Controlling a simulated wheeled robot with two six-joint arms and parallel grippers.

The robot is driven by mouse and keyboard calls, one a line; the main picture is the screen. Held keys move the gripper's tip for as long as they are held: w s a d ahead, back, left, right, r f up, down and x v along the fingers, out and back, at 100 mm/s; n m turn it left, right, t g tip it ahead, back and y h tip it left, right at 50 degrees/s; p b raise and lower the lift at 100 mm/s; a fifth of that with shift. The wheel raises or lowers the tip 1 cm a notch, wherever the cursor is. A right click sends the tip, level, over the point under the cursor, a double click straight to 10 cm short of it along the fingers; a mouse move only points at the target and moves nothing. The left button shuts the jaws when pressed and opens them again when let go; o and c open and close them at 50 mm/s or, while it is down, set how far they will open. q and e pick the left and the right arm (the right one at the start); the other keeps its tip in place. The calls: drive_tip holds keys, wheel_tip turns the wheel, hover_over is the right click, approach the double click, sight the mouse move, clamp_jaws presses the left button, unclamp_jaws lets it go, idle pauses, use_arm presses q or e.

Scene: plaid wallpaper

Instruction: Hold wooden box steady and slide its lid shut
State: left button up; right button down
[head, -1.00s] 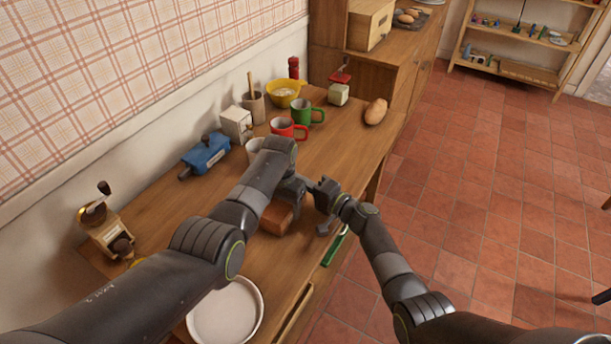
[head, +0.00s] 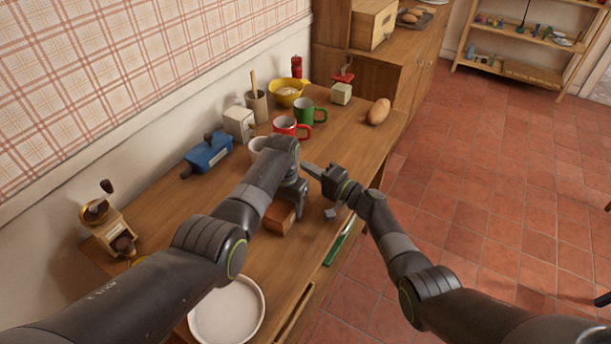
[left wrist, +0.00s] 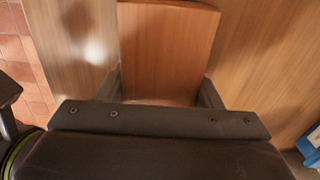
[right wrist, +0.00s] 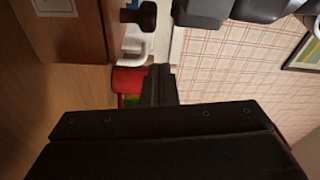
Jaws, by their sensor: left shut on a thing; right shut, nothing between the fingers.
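The wooden box (head: 279,217) is a small reddish-brown block on the counter, partly hidden by my left arm. In the left wrist view its flat top (left wrist: 168,45) lies between the fingers. My left gripper (head: 297,205) is shut on the box from above. How the lid sits cannot be told, as no gap or seam shows clearly. My right gripper (head: 309,168) is shut and empty, apart from the box and beyond it, its fingers pointing up-left in the head view. In the right wrist view its closed fingers (right wrist: 159,85) hold nothing.
Red mug (head: 286,127), green mug (head: 304,111) and a white cup (head: 257,146) stand behind the box. A white plate (head: 227,312) is at the near end. The counter (head: 345,150) right of the mugs is clear.

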drive_tip(key=v, duration=0.9)
drive_tip(key=shift+s+d+f, duration=0.15)
drive_tip(key=shift+s+d, duration=0.1)
drive_tip(key=shift+s, duration=0.05)
use_arm(q)
drive_tip(key=o, duration=1.2)
